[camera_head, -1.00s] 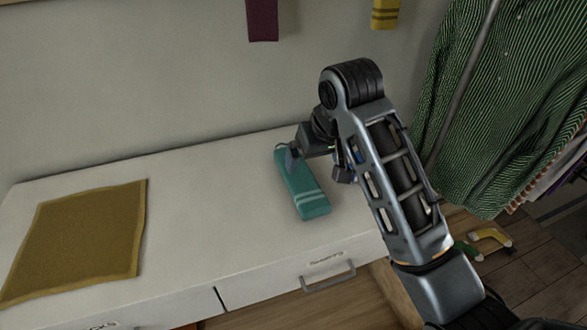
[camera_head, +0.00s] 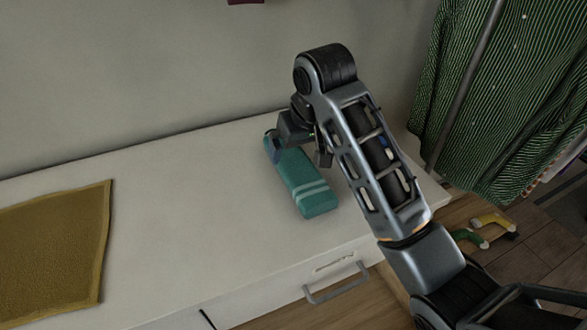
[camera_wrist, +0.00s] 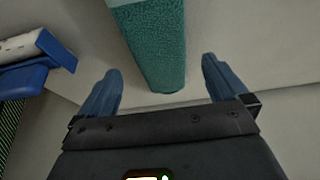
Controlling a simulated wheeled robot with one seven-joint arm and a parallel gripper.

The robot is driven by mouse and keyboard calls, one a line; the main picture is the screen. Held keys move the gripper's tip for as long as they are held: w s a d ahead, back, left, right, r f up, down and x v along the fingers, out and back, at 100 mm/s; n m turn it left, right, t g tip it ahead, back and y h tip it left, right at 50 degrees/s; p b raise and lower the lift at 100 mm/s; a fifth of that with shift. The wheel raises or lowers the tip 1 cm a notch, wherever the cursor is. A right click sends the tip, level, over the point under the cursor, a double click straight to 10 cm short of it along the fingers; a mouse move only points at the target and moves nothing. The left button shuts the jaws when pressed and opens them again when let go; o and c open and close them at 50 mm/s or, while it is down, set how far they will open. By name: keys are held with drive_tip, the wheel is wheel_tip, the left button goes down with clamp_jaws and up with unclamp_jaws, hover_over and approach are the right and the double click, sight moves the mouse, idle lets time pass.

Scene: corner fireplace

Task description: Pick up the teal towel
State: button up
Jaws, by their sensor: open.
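The teal towel (camera_head: 304,184) lies folded into a long bundle on the white dresser top, with pale stripes near its front end. My gripper (camera_head: 297,152) is at the towel's back end in the head view, and the arm hides part of it there. In the wrist view the teal towel (camera_wrist: 153,50) runs down from the top edge, and its end lies between the spread fingers of my gripper (camera_wrist: 162,88). The gripper is open, with a visible gap on both sides of the towel.
A mustard cloth (camera_head: 52,245) lies flat on the white dresser (camera_head: 190,215) at left. The wall (camera_head: 140,70) stands close behind. A green striped garment (camera_head: 505,100) hangs at right. Green and yellow socks (camera_head: 490,222) lie on the floor. The dresser top between cloth and towel is clear.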

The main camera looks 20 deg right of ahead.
sight(295, 162)
drive_tip(key=x, duration=0.6)
drive_tip(key=shift+d+f, duration=0.1)
drive_tip(key=shift+f, duration=0.15)
drive_tip(key=shift+c, duration=0.3)
drive_tip(key=c, duration=0.9)
